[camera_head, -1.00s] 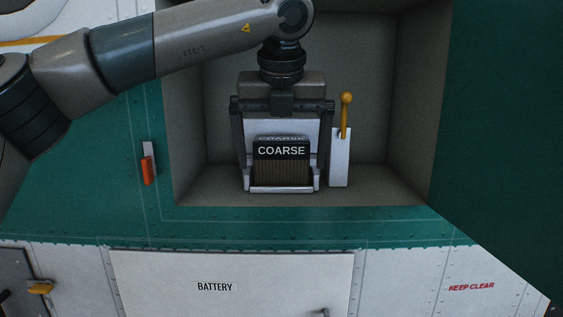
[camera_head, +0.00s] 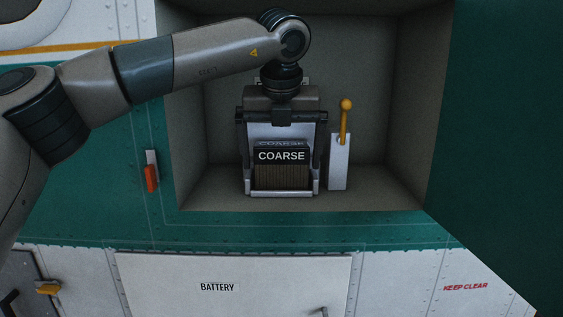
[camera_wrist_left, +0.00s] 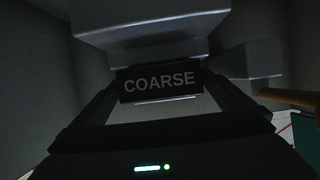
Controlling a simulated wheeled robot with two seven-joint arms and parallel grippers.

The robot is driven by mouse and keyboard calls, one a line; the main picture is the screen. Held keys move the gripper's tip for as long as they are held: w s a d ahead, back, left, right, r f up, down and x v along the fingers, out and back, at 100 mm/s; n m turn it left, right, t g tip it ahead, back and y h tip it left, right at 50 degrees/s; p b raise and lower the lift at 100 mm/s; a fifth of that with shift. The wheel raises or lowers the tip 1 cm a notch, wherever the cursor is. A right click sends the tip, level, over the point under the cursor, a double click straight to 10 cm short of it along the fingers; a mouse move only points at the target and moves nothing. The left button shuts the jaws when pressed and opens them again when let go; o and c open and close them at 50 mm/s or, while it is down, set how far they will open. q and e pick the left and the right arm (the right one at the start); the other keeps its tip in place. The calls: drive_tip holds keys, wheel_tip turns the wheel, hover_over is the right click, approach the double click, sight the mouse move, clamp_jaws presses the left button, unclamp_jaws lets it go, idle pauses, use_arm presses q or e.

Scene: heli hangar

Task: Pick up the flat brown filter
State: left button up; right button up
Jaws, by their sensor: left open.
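The flat brown filter (camera_head: 281,178) stands upright in a pale holder (camera_head: 281,193) inside the open bay. Its ribbed brown face shows below a dark top band reading COARSE. In the left wrist view, the dark COARSE band (camera_wrist_left: 160,82) is straight ahead, between the fingers. My left gripper (camera_head: 281,160) points down from above, open, with one finger on each side of the filter. Gaps show between the fingers and the COARSE band in the wrist view. Whether the fingertips touch the holder's sides cannot be told. My right gripper is not in view.
A white block with a yellow-knobbed lever (camera_head: 344,125) stands close to the right of the holder. Bay walls enclose the left, right and back. A green door (camera_head: 500,130) hangs open at right. An orange-red latch (camera_head: 151,175) sits left of the opening.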

use_arm(q)
drive_tip(key=shift+c, duration=0.3)
drive_tip(key=c, duration=1)
drive_tip(key=shift+r, duration=0.15)
